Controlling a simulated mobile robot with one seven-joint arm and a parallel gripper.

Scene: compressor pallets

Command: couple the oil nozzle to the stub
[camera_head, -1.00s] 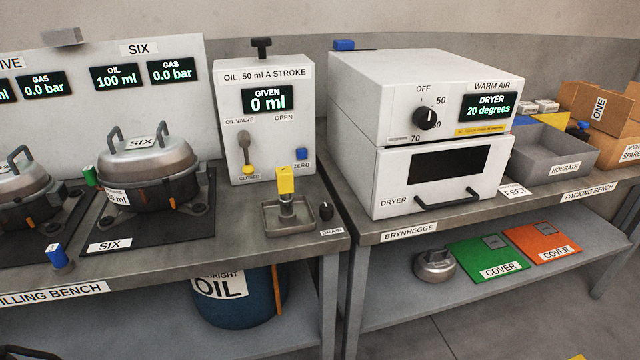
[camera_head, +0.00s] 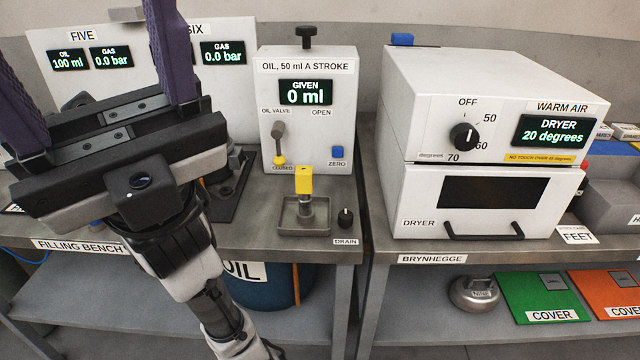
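A yellow-topped piece, which looks like the oil nozzle (camera_head: 304,181), stands upright in a small grey tray (camera_head: 287,222) in front of the oil dispenser (camera_head: 345,115). My gripper (camera_head: 88,50) is large in the left of the view, with its two purple fingers wide apart and nothing seen between them. It is to the left of the yellow piece and apart from it. My gripper and arm cover most of compressor six, so the stub cannot be made out. The dispenser reads 0 ml given. The panel behind shows OIL 100 ml at five.
The oil valve lever (camera_head: 279,143) and drain knob (camera_head: 345,217) are near the tray. The white dryer (camera_head: 480,100) stands to the right on another bench. The lower shelf holds a metal lid-like part (camera_head: 474,292), a green cover (camera_head: 540,297) and an orange cover (camera_head: 609,292).

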